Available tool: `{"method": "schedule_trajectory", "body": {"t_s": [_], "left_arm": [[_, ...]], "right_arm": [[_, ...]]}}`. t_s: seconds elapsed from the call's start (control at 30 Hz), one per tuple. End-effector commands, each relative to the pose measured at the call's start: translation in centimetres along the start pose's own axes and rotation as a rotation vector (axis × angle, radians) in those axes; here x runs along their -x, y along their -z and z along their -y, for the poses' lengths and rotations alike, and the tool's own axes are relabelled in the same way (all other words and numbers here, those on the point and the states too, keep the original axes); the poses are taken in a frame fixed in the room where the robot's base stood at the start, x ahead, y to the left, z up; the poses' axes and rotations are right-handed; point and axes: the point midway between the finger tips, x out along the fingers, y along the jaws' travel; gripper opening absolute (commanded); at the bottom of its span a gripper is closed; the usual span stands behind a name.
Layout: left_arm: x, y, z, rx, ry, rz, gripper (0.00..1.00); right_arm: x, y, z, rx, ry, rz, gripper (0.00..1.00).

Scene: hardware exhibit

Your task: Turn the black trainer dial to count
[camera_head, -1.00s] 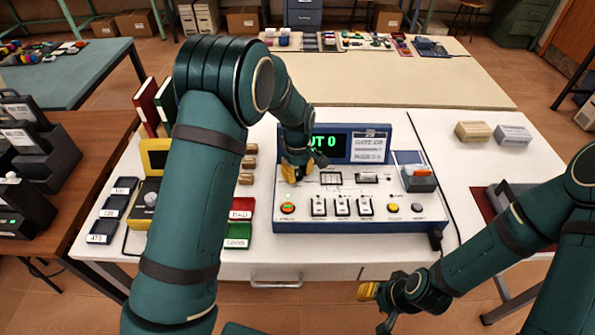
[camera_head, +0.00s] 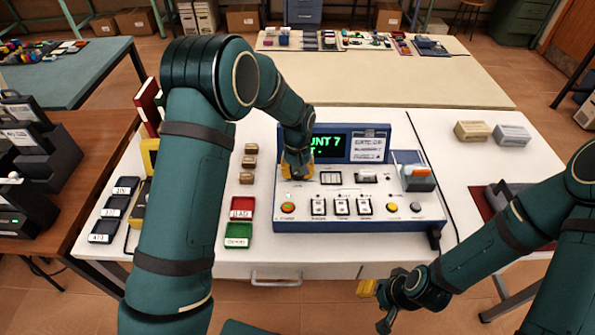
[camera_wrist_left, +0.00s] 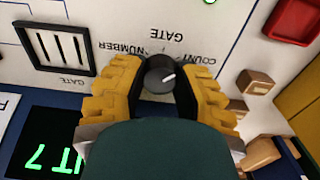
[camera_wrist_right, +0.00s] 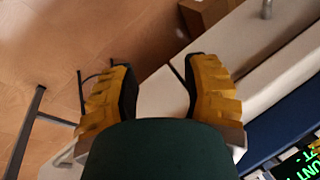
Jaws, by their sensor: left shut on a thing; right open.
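The trainer (camera_head: 345,218) is a white sloped panel with a blue frame on the white table. Its black dial (camera_wrist_left: 158,75) shows in the left wrist view, with a white pointer mark slanting right and slightly up, toward the COUNT label's side. My left gripper (camera_wrist_left: 163,85) is shut on the dial, one yellow finger on each side. In the head view my left gripper (camera_head: 297,174) hides the dial. The trainer's screen (camera_head: 335,146) is partly hidden and reads "UNT 7" in green. My right gripper (camera_head: 367,288) is open and empty in front of the table.
Red and green trays (camera_head: 238,236) sit left of the trainer, with small brown blocks (camera_head: 248,162) behind them. Trainer switches (camera_head: 342,207) and buttons line the panel's front. Two boxes (camera_head: 473,131) stand at the right. A drawer handle (camera_head: 276,280) juts from the table's front.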

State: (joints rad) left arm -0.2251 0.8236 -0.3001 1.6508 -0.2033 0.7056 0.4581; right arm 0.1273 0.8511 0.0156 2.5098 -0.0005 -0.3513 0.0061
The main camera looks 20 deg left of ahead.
Motion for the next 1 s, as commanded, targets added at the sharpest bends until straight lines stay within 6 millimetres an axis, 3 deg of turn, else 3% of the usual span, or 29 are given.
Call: {"method": "schedule_trajectory", "body": {"t_s": [0.5,0.53,0.6,1.0], "left_arm": [[-0.16,-0.14,0.02,-0.022,0.002,0.004,0.0],[-0.16,-0.14,0.02,-0.022,0.002,0.004,0.39],[-0.15,-0.13,0.02,-0.022,0.001,0.004,0.64],[0.43,0.0,-0.01,-0.02,0.0,0.0,0.66]], "right_arm": [[0.0,0.01,0.0,0.0,0.0,0.0,0.47],[0.0,0.01,0.0,0.0,0.0,0.0,0.47],[0.0,0.01,0.0,0.0,0.0,0.0,0.47],[0.01,0.01,0.01,0.0,0.0,0.0,0.47]]}}
